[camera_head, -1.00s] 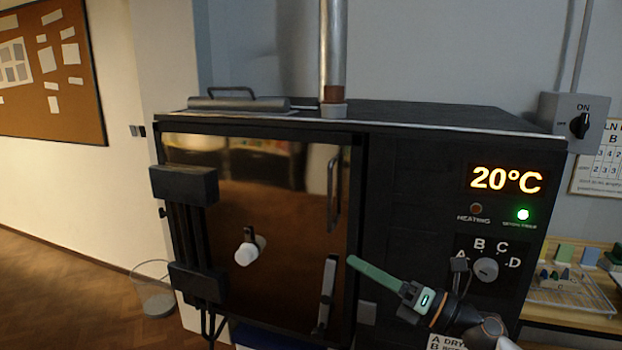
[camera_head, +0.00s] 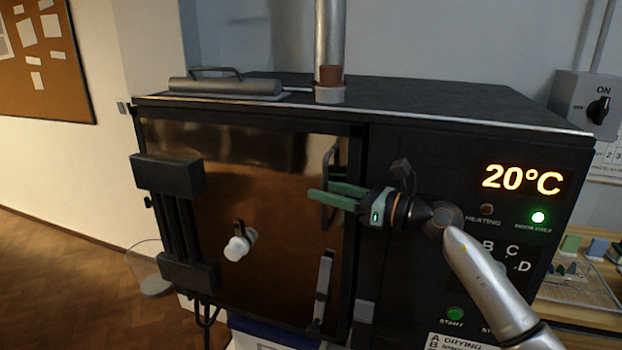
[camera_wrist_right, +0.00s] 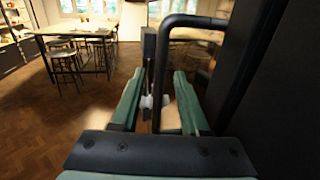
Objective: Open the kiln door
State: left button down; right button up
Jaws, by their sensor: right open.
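The kiln (camera_head: 440,135) is a large black box with a shiny brown-gold door (camera_head: 270,200), which is shut, hinged by black blocks at its left. A dark upright bar handle (camera_head: 327,160) sits near the door's right edge; it also shows in the right wrist view (camera_wrist_right: 198,22). My right gripper (camera_head: 319,191), with green fingers, is open at the handle. In the right wrist view the fingers (camera_wrist_right: 159,76) lie on either side of the handle's bar; whether either finger touches it I cannot tell. My left gripper is out of view.
A grey lever (camera_head: 323,290) is on the door's lower right, and a white plug (camera_head: 240,245) sticks out of its middle. Open floor (camera_head: 60,270) lies left of the kiln.

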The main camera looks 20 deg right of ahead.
jog(key=x, duration=0.3)
jog(key=shift+w+a+p, duration=0.3)
jog(key=shift+p, duration=0.05)
grip_shut()
dwell(1.2)
